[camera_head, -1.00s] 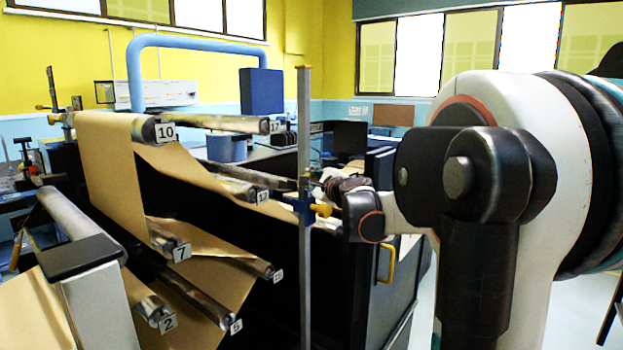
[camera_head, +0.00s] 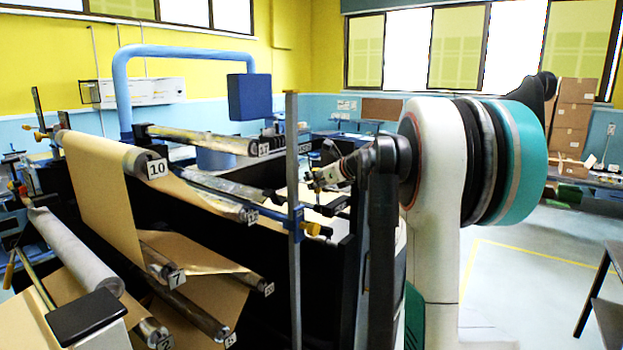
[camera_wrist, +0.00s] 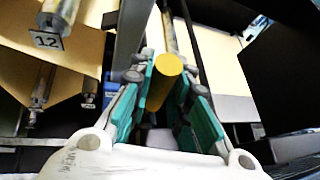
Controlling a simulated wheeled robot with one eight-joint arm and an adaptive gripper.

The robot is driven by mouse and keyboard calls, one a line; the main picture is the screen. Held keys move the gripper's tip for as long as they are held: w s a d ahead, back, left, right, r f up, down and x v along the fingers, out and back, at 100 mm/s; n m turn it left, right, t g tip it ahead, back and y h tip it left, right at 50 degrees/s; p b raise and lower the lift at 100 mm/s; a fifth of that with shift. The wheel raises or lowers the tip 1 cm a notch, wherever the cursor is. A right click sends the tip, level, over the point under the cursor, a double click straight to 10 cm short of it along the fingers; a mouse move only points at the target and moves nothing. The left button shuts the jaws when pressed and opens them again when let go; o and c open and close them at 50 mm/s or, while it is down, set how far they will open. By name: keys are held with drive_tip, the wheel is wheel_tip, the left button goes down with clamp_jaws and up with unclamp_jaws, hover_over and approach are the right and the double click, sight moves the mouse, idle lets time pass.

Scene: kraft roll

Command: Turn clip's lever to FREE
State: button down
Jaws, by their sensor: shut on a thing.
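A blue clip (camera_head: 293,222) sits on an upright grey metal bar (camera_head: 292,125) in the head view. A yellow lever end (camera_head: 313,229) sticks out to its right. In the wrist view, a yellow cylinder (camera_wrist: 165,78), which looks like the lever's end, lies between the green pads of my gripper (camera_wrist: 166,92). My gripper is shut on it. No FREE marking can be read, so I cannot tell the lever's setting.
Kraft paper rolls on numbered bars, such as 10 (camera_head: 105,150) and 7 (camera_head: 162,262), fill the left. Roll 12 (camera_wrist: 50,25) is close on the left in the wrist view. A dark machine panel stands beneath my arm. Open floor (camera_head: 530,280) lies at the right.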

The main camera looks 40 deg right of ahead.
drive_tip(key=shift+w+d+r+m+y+p, duration=0.1)
drive_tip(key=shift+w+d+m+y+p, duration=0.1)
drive_tip(key=shift+d+m+y+p, duration=0.5)
drive_tip(key=shift+d, duration=0.1)
drive_tip(key=c, duration=1.5)
unclamp_jaws()
drive_tip(key=shift+d, duration=0.1)
drive_tip(key=v, duration=1.2)
drive_tip(key=shift+w+r, duration=0.1)
drive_tip(key=shift+r, duration=0.1)
